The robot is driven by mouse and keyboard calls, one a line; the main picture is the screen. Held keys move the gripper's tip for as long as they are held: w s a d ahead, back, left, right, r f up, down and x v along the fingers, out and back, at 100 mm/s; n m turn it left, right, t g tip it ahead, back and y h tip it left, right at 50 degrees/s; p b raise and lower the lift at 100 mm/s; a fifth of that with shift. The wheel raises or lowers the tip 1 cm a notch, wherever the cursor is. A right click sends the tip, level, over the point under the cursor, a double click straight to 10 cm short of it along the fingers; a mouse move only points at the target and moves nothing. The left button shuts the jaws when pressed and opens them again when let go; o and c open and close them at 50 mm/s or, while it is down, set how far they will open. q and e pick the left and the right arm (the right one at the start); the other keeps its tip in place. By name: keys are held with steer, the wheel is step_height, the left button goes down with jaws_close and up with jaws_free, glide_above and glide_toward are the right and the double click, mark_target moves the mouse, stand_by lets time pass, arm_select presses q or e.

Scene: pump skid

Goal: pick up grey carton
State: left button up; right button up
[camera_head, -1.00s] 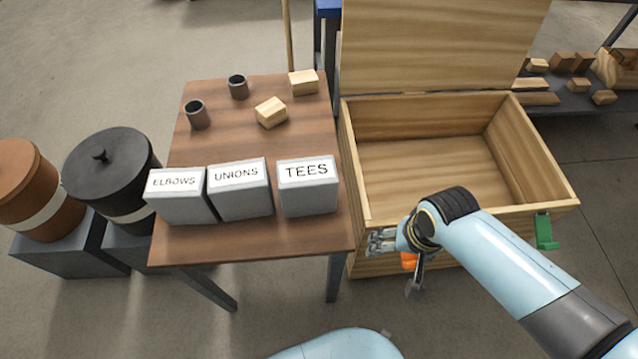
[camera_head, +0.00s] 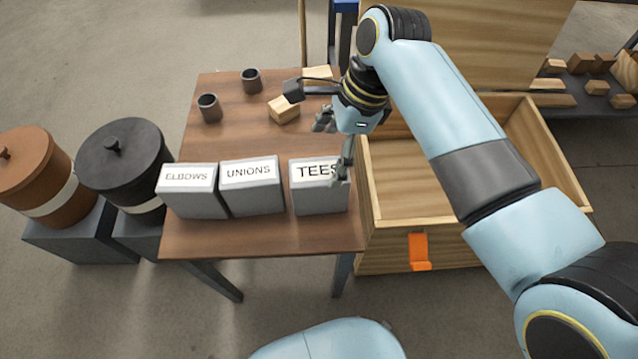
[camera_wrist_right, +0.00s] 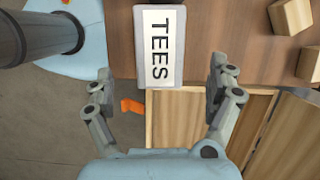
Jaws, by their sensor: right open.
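Three pale grey cartons with white labelled tops stand in a row on the brown table (camera_head: 260,238). They are the ELBOWS carton (camera_head: 190,203), the UNIONS carton (camera_head: 254,200) and the TEES carton (camera_head: 318,202) at the right. My right gripper (camera_head: 334,146) is open and empty above the table's right side, with one finger covering the right end of the TEES label. In the right wrist view, the TEES carton (camera_wrist_right: 160,45) lies between and ahead of the spread fingers (camera_wrist_right: 160,84), apart from both. My left gripper is not in view.
An open wooden chest (camera_head: 400,240) with an orange latch (camera_head: 418,252) adjoins the table's right side. Two dark cups (camera_head: 209,108) (camera_head: 251,81) and wooden blocks (camera_head: 284,110) sit at the table's back. Lidded pots (camera_head: 125,160) (camera_head: 38,175) stand at left.

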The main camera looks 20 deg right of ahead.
mark_target(318, 170)
steer(key=b+x, duration=0.1)
steer(key=x, duration=0.4)
steer(key=shift+w+a+f, duration=0.15)
steer(key=shift+a, duration=0.1)
steer(key=b+x, duration=0.2)
steer(key=x, duration=0.3)
steer(key=shift+f, duration=0.1)
steer(key=shift+f, duration=0.2)
steer(key=shift+c, duration=0.4)
steer(key=shift+s+f, duration=0.1)
steer(key=shift+s, duration=0.15)
steer(key=c, duration=1.3)
